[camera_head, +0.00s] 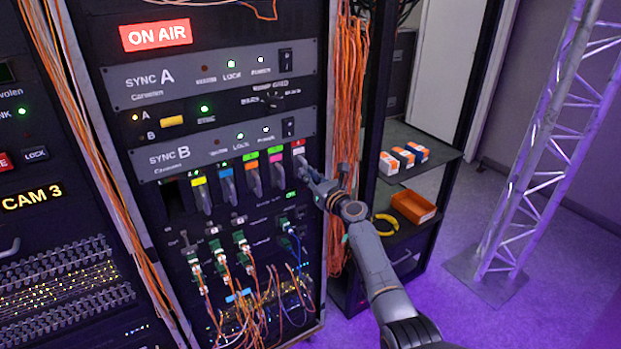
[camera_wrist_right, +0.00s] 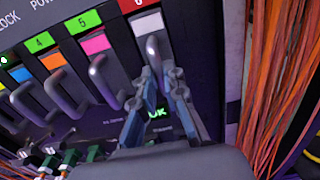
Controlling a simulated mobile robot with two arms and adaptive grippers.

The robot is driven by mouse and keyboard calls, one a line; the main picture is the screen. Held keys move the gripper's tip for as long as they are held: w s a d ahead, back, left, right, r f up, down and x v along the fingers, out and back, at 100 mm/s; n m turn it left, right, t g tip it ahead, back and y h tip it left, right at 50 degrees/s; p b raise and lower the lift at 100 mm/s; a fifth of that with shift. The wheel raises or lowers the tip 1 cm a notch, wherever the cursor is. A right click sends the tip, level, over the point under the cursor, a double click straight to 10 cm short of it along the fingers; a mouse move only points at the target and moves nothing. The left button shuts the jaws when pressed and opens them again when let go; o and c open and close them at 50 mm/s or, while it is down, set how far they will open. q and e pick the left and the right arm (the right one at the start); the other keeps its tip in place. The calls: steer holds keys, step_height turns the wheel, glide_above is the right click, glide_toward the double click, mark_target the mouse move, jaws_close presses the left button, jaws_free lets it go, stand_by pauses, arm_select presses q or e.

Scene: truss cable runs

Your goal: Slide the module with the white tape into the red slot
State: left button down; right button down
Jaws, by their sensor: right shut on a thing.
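The module with the white tape (camera_head: 299,151) is at the right end of the module row, under the red label (camera_head: 298,142) of the red slot. In the right wrist view the white tape (camera_wrist_right: 148,22) sits just below the red label (camera_wrist_right: 139,3), and the grey handle (camera_wrist_right: 152,46) hangs under it. My right gripper (camera_head: 310,174) is shut on this handle; its fingers (camera_wrist_right: 160,78) close around the lower part. The module's face looks about level with its neighbours, but I cannot tell its exact depth. My left gripper is out of view.
Modules with yellow, blue, orange and pink tape (camera_head: 275,157) stand to the left. A dark empty slot (camera_head: 172,197) is at the row's left end. Orange cables (camera_head: 347,95) hang close right of the gripper. Green connectors (camera_head: 239,238) with cables sit below.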

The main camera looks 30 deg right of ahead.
steer(key=shift+r, duration=0.2)
steer(key=c, duration=1.5)
jaws_free()
steer(key=shift+c, duration=0.2)
steer(key=shift+o, duration=1)
steer(key=shift+w+a+f, duration=0.1)
steer(key=s, duration=1.2)
steer(key=shift+d, duration=0.45)
